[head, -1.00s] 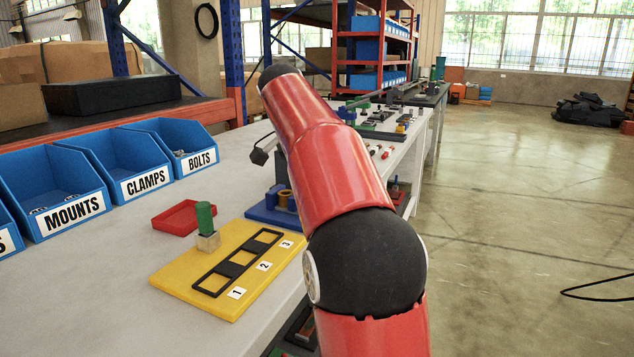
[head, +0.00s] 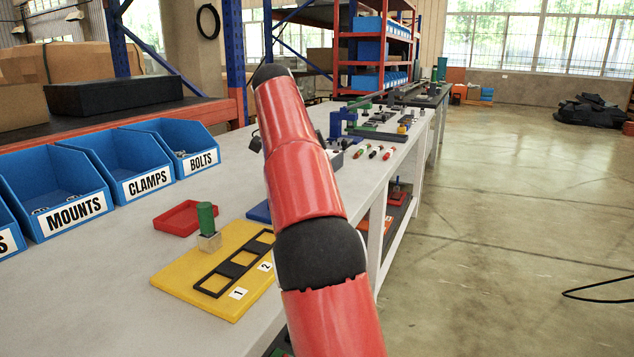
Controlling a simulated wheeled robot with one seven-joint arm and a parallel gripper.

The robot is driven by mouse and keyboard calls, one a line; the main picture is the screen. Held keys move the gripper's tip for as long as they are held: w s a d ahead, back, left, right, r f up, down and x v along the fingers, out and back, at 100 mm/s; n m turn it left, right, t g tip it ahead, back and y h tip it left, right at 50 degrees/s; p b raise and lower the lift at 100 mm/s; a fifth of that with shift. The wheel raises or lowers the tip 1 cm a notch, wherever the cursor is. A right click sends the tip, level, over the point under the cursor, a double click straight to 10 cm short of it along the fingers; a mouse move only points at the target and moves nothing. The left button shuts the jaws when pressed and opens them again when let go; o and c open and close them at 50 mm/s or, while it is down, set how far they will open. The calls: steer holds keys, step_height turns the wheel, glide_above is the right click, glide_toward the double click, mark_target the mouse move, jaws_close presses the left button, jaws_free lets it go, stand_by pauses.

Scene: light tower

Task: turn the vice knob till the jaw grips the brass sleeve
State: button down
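The edge of a blue base (head: 259,212) shows on the bench just behind the yellow board, at the left side of my arm. My red arm covers the rest of it, so the vice's jaw, its knob and the brass sleeve are hidden. My gripper does not show; my arm reaches up and away over the bench, and its far end is out of sight behind its own links. A small black part shows beside the arm, but I cannot tell what it is.
A yellow board (head: 190,280) holds a green-topped peg (head: 206,218) and a black frame. A red tray (head: 180,218) lies behind it. Blue bins (head: 70,190) line the left. Other fixtures, including a blue frame (head: 337,122), stand farther along the bench (head: 120,270). Open floor lies right.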

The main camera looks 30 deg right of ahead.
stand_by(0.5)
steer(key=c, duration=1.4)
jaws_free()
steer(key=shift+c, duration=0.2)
